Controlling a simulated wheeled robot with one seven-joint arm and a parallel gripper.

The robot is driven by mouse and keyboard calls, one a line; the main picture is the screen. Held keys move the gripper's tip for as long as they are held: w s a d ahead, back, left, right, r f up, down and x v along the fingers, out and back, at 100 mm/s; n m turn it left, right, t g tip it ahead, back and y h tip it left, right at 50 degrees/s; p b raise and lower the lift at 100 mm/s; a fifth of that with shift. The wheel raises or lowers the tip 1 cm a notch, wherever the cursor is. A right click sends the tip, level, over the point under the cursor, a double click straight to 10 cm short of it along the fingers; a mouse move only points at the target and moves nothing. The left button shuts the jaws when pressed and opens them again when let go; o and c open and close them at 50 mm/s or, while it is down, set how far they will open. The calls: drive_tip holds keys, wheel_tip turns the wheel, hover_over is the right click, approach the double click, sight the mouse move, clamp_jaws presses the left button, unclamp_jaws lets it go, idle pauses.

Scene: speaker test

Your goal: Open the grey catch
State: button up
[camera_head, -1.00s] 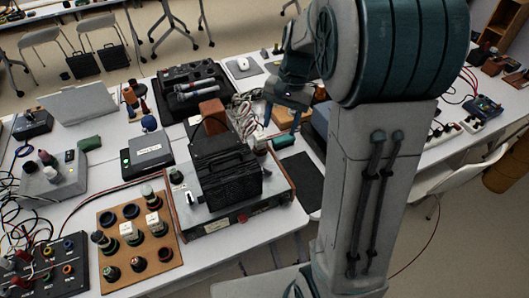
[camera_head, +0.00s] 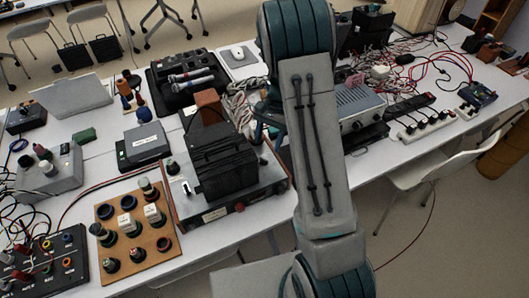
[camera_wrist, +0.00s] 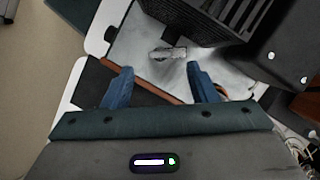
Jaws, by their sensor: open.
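The grey catch (camera_wrist: 168,53) is a small light-grey piece on the pale top of a flat unit (camera_wrist: 135,50), beside a black ribbed case, in the wrist view. My gripper (camera_wrist: 159,72) is open, with its two blue fingers on this side of the catch. The catch shows between and just beyond the fingertips, with a gap, and nothing is held. In the head view the flat unit (camera_head: 215,213) carries the black case (camera_head: 222,165). My arm covers most of my gripper there, and I cannot make out the catch.
A wooden board with several round pieces (camera_head: 160,240) lies left of the unit. Cables (camera_head: 243,100) lie behind it. A grey instrument (camera_head: 362,107) stands right of my arm. The unit's brown edge (camera_wrist: 145,80) runs beneath the fingers.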

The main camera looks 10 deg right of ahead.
sight(265, 154)
drive_tip(key=x, duration=0.5)
drive_tip(key=shift+a+f+p, duration=0.1)
drive_tip(key=shift+f+p, duration=0.2)
drive_tip(key=shift+p, duration=0.05)
drive_tip(key=c, duration=1)
